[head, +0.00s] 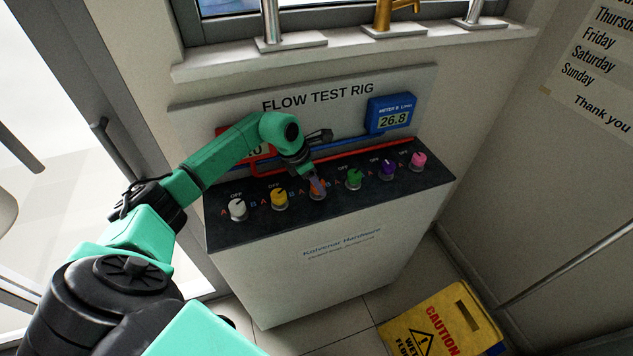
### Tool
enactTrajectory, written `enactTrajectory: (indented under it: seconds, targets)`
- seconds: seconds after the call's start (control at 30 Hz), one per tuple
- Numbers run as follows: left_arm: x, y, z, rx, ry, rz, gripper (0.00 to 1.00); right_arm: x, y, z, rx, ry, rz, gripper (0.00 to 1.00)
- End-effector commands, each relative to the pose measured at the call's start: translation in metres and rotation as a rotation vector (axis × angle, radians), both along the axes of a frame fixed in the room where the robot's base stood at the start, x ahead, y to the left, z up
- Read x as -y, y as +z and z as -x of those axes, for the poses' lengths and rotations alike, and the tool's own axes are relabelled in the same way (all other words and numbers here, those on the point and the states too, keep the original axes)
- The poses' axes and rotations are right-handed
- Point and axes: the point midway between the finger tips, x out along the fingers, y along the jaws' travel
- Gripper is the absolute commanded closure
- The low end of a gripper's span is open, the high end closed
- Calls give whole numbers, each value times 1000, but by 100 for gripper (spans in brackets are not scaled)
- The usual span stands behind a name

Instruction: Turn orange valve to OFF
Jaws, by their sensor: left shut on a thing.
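The orange valve (318,193) is a knob in the row on the dark top of the flow test rig. My left gripper (316,183) comes down on it from above and is shut on it. The gripper and wrist cover much of the knob and its label, so I cannot tell which way it points. A yellow knob (279,199) is to its left and a green knob (353,178) to its right. My right gripper is not in view.
A white knob (237,209), a purple knob (387,168) and a pink knob (417,160) share the panel. The blue meter B (391,114) reads 26.8; a red meter is partly hidden by my arm. A yellow caution sign (440,322) is on the floor at lower right.

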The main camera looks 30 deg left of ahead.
Motion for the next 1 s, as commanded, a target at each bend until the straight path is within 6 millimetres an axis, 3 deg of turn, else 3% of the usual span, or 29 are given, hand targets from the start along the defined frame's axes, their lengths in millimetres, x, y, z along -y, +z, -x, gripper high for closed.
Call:
enactTrajectory:
  seconds: [0.6,1.0]
  targets:
    - [2,1,-1,9,545,0,100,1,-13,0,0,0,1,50]
    - [3,2,-1,7,722,2,100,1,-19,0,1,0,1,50]
